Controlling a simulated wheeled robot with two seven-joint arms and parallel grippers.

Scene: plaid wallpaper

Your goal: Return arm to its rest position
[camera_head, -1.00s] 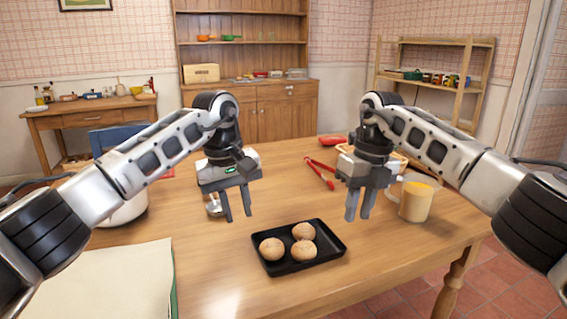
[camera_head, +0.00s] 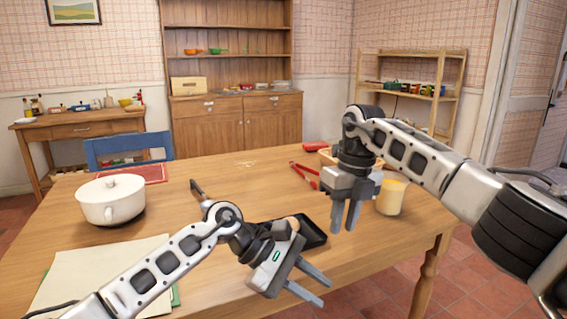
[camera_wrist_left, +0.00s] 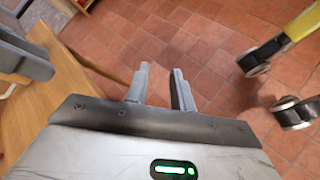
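My left gripper (camera_head: 320,288) is low at the table's front edge in the head view. Its fingers are apart with nothing between them. In the left wrist view, the left gripper (camera_wrist_left: 161,85) points at the tiled floor past the table edge, with a clear gap between its fingers. My right gripper (camera_head: 345,228) is raised over the right part of the table, to the left of the mug. Its fingers point down with a narrow gap and hold nothing.
A black tray (camera_head: 315,236) lies partly hidden behind my left gripper, with a bun (camera_head: 292,222) showing. A yellow mug (camera_head: 391,194), red tongs (camera_head: 304,174), a white pot (camera_head: 110,200) and papers (camera_head: 90,275) are on the wooden table (camera_head: 235,173). The floor in front is open.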

